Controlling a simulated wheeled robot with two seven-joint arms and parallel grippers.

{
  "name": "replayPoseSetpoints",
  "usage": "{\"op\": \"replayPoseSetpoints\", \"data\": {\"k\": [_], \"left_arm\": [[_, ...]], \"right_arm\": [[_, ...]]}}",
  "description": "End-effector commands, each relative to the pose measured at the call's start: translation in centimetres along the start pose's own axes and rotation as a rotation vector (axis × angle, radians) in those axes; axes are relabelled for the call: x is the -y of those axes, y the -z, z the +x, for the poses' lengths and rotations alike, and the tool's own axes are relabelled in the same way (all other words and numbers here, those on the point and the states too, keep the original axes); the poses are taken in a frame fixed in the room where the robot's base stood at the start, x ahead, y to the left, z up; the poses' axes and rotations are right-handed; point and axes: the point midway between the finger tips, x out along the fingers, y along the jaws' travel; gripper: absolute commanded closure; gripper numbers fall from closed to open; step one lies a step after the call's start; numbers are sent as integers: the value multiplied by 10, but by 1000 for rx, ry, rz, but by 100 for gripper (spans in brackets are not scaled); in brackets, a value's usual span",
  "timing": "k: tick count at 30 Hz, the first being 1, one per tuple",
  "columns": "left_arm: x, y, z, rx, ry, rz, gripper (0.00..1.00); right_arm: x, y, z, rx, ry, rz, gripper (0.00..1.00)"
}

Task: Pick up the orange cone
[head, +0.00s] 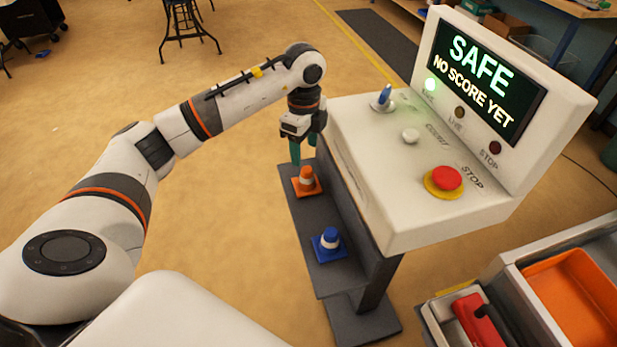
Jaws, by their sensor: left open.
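The orange cone (306,184) has a white band and a square orange base. It stands upright on the dark grey shelf (301,221) at the left side of the console. My left gripper (302,158) points down just above the cone, with its green fingers close to the cone's top. It is open, and I see nothing held in it. I cannot tell whether the fingers touch the cone. My right gripper is not in view.
A blue cone (329,243) stands nearer on the same shelf. The white console (400,150) rises right beside the shelf, with a red stop button (447,178), a blue knob (384,96) and a screen. An orange bin (571,297) is at lower right. The floor left of the shelf is clear.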

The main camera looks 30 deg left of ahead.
Motion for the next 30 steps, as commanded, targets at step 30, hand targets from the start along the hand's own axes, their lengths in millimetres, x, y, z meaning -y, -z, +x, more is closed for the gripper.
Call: {"op": "replayPoseSetpoints", "data": {"k": [30], "left_arm": [[-3,-3,79,3,0,2,55]], "right_arm": [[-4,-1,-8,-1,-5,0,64]]}}
